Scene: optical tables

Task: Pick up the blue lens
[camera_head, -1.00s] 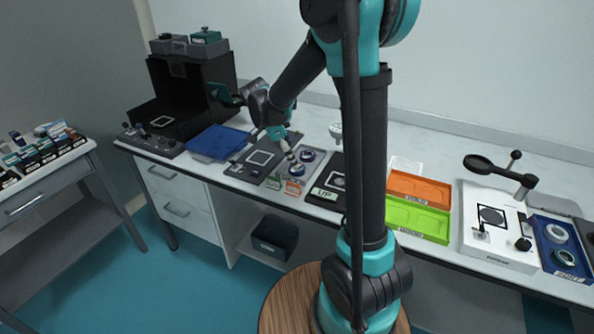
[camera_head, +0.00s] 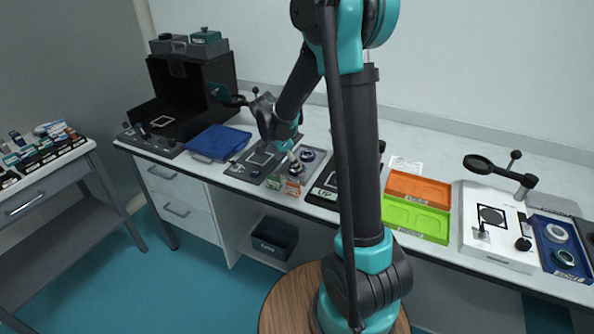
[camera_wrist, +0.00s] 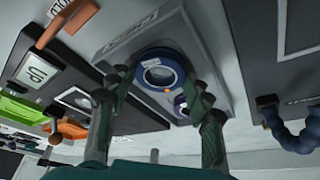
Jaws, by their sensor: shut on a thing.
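In the wrist view the blue lens (camera_wrist: 161,74), a blue ring around clear glass, is between the two fingers of my gripper (camera_wrist: 158,88). The gripper is shut on it. A second, purple-blue ring (camera_wrist: 181,106) shows just past the lens on the same grey tray (camera_wrist: 207,35). In the head view my gripper (camera_head: 292,158) is low over that tray, and the other ring (camera_head: 307,155) lies just behind and to the right. The held lens is small and partly hidden there. I cannot tell whether it is clear of the tray.
Green and orange label cards (camera_head: 292,187) stand at the tray's front. A dark plate (camera_head: 254,161) and a blue board (camera_head: 217,142) lie to the left. Orange (camera_head: 418,188) and green trays (camera_head: 415,218) and a white instrument (camera_head: 490,240) are to the right.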

